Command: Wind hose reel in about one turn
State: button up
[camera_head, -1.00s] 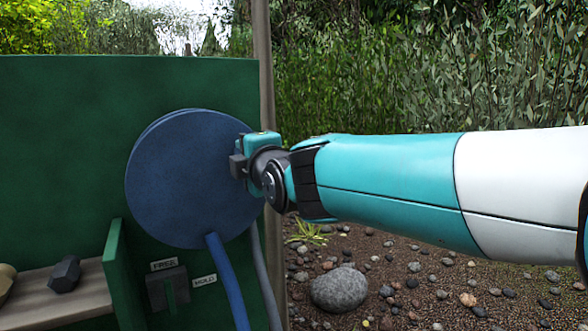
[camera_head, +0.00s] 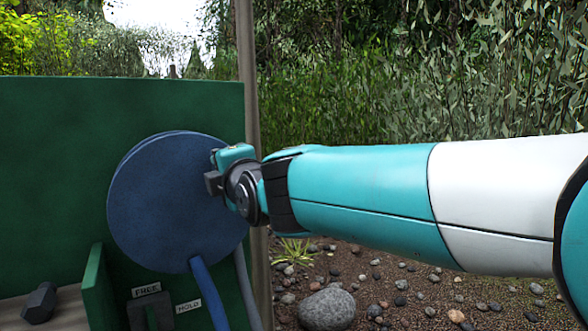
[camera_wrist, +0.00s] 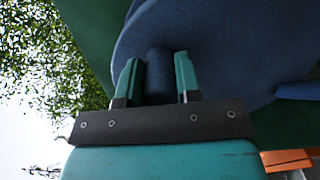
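The hose reel (camera_head: 170,215) is a blue disc on a green upright panel, left of centre in the head view. A blue hose (camera_head: 209,292) hangs from its lower edge. My gripper (camera_head: 214,178) is at the reel's upper right face. In the wrist view my gripper (camera_wrist: 158,78) has its two teal fingers on either side of the reel's short blue crank knob (camera_wrist: 158,76), with almost no gap, so it looks shut on it. The knob is hidden behind the gripper in the head view.
A dark bracket (camera_head: 150,312) with FREE (camera_head: 146,291) and HOLD (camera_head: 188,306) labels sits below the reel. A dark hexagonal knob (camera_head: 40,302) is on a shelf at lower left. A post (camera_head: 246,80) stands behind. Pebbly ground and a grey rock (camera_head: 327,309) lie at right.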

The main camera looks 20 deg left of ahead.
jog(key=o, duration=0.4)
jog(key=shift+o, duration=0.2)
jog(key=b+v, duration=0.4)
jog(key=v, duration=1.3)
jog(key=shift+d, duration=0.2)
